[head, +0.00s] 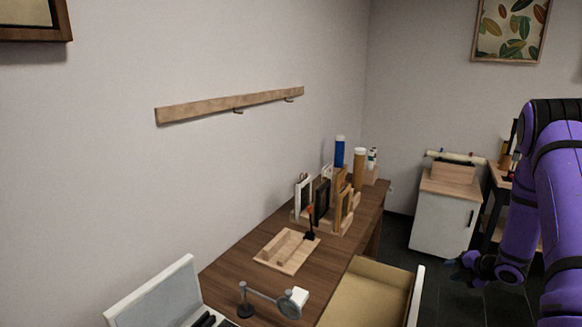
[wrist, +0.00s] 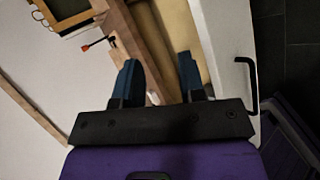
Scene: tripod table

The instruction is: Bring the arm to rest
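My purple arm (head: 555,180) hangs down at the right side of the head view.
A white cabinet (head: 440,222) stands at the back right. Dark floor shows between.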

